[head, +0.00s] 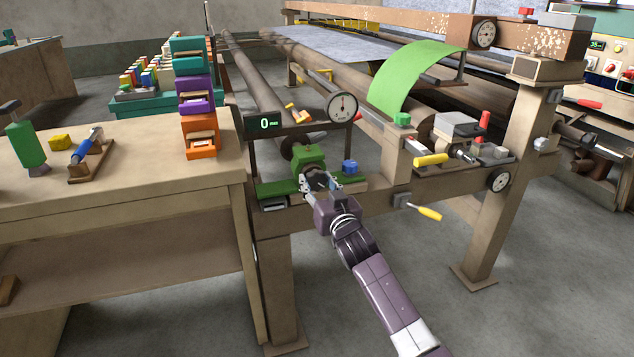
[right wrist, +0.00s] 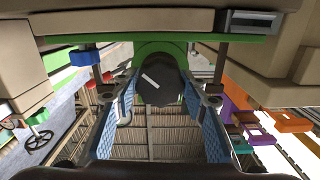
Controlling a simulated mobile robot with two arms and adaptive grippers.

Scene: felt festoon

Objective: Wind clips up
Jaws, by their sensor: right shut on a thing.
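My right gripper (head: 321,184) reaches up to the front of the machine's frame and is shut on a dark round knob (right wrist: 158,82) with a white mark on its face. The blue finger pads stand on both sides of the knob in the right wrist view. Behind the knob is a green housing (head: 309,157) on a green base (head: 270,188). A round dial (head: 342,107) and a black display (head: 264,124) reading 0 stand above it. A green felt sheet (head: 415,77) hangs at the roller on the right. I cannot clearly make out any clips. My left gripper is out of view.
A small blue block (head: 350,166) sits just right of the housing. A yellow-handled lever (head: 428,213) sticks out to the right. A wooden bench (head: 110,198) on the left carries stacked teal, purple and orange bins (head: 196,103).

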